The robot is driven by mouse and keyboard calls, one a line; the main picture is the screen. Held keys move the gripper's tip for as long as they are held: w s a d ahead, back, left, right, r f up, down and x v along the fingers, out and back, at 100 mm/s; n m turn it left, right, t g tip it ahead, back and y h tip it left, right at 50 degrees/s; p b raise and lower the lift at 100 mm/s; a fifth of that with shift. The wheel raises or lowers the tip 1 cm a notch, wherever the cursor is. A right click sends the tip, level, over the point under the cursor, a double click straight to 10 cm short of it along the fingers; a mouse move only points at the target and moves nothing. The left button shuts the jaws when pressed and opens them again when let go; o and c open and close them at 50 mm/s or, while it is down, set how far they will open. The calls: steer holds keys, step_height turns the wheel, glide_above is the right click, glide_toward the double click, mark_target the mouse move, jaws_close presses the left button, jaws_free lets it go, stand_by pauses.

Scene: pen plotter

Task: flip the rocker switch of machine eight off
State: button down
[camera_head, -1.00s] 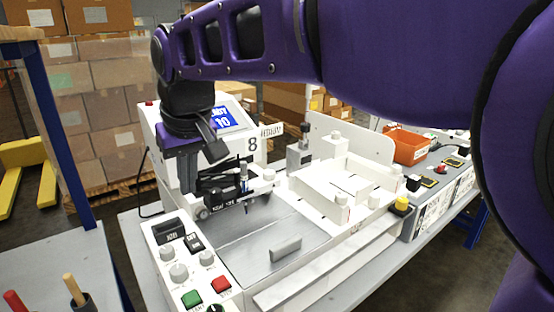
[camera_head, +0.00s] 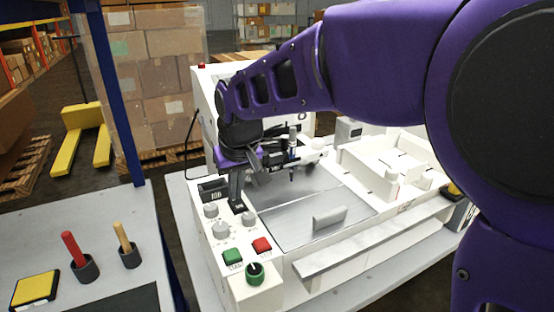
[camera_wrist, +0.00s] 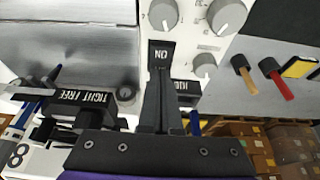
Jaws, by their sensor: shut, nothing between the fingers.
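Machine eight is the white pen plotter (camera_head: 330,262); its "8" shows upside down at the lower left of the wrist view (camera_wrist: 17,154). Its rocker switch (camera_wrist: 161,50) is small and black, at the top centre of the wrist view, with an upside-down "ON" on the visible face. My gripper (camera_wrist: 160,82) is shut and empty, its fingertips right at the rocker's near end and covering part of it. I cannot tell whether they touch.
A pen carriage (camera_head: 291,150) stands close right of my gripper. A side table (camera_head: 60,220) holds red and wooden sticks.

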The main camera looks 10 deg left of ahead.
stand_by(0.4)
steer(key=p, duration=0.3)
steer(key=shift+w+a+g+h, duration=0.1)
steer(key=shift+w+g+h, duration=0.05)
steer(key=shift+g+h, duration=0.15)
steer(key=shift+f+b, duration=0.35)
steer(key=shift+b, duration=0.25)
steer(key=shift+s+d, duration=0.55)
steer(key=shift+s, duration=0.1)
steer(key=shift+r, duration=0.1)
